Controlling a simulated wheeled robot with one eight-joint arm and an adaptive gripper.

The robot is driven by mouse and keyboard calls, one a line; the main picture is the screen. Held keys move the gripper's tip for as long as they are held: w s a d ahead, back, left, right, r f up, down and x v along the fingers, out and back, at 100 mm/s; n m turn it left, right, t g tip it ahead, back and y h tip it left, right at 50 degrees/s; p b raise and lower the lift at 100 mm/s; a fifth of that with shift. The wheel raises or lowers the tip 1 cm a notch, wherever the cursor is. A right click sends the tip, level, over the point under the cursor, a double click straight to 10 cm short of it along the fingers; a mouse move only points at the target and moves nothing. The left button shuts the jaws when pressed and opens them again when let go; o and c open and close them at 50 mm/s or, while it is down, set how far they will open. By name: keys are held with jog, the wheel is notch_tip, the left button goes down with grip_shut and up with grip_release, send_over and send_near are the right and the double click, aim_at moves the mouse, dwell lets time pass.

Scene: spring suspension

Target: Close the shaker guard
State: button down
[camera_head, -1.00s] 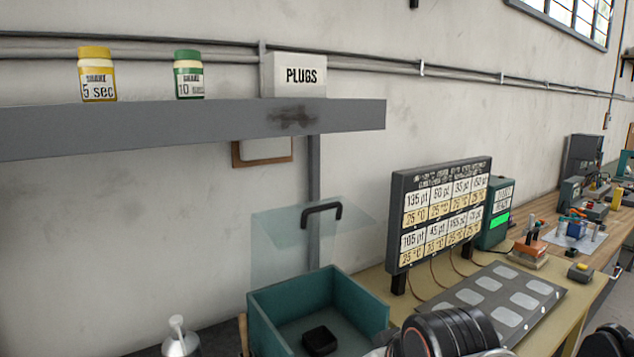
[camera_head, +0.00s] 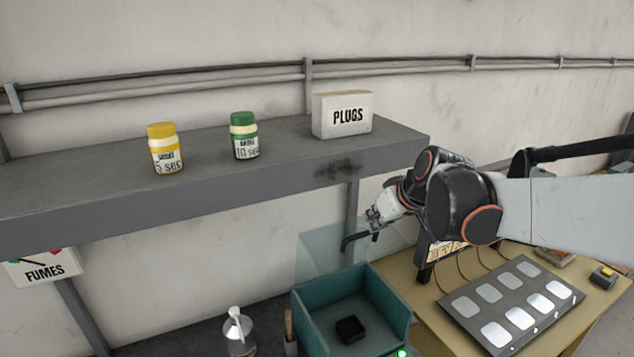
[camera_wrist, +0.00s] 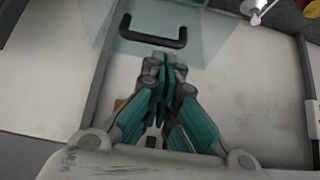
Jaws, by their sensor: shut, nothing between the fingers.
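The shaker is an open-topped teal box (camera_head: 400,310) with a small black block (camera_head: 349,329) on its floor. Its clear guard (camera_head: 322,258) stands raised at the back of the box, so the top is uncovered. The guard's black bar handle (camera_head: 356,239) shows at its upper part. My gripper (camera_head: 374,222) is shut and empty beside the handle. In the wrist view, the fingertips (camera_wrist: 166,62) point at the handle (camera_wrist: 152,41) and sit just below it in the picture. I cannot tell whether they touch it. The clear guard (camera_wrist: 205,45) spreads around the handle there.
A grey shelf (camera_head: 240,202) above holds a yellow jar (camera_head: 165,150), a green jar (camera_head: 244,136) and a PLUGS box (camera_head: 342,115). A bottle (camera_head: 238,335) stands left of the shaker. A grey pad panel (camera_head: 512,300) lies to the right. My arm hides much of the display board (camera_head: 446,252).

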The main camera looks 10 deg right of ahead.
jog(key=w+r, duration=0.1)
jog(key=r, duration=0.1)
jog(key=p, duration=0.2)
send_over(355, 244)
notch_tip(355, 244, down, 8)
jog(key=shift+r, duration=0.1)
dwell(0.4)
